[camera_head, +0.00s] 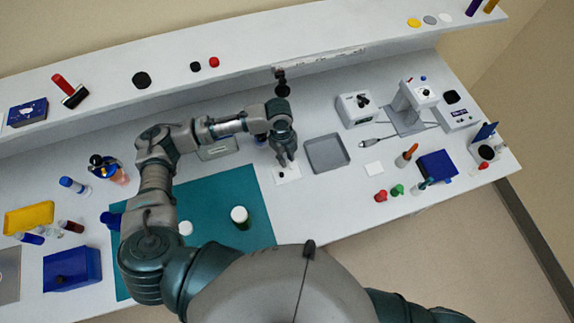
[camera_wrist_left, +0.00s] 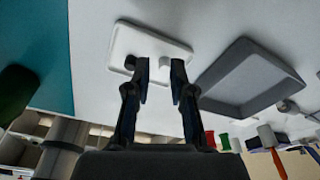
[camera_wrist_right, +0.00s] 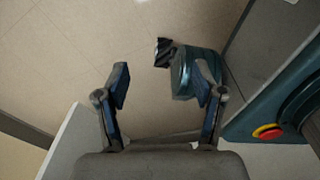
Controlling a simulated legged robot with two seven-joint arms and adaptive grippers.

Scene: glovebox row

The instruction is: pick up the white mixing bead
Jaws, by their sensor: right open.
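My left gripper (camera_head: 287,161) points down over a small white tile (camera_head: 289,176) on the bench. In the left wrist view its fingertips (camera_wrist_left: 161,68) stand apart over the tile (camera_wrist_left: 121,43). A dark bead (camera_wrist_left: 131,62) lies on the tile just left of the fingers; it also shows in the head view (camera_head: 281,175). A small pale spot (camera_wrist_left: 164,61) shows between the fingertips and may be the white mixing bead, but it barely stands out from the tile. My right gripper (camera_wrist_right: 160,84) is open and empty, away from the bench top, over the floor.
A grey tray (camera_head: 345,165) lies right of the tile. A teal mat (camera_head: 215,200) with a white-capped jar (camera_head: 240,217) lies to the left. The white device (camera_head: 356,109) and the shelf (camera_head: 240,68) stand behind.

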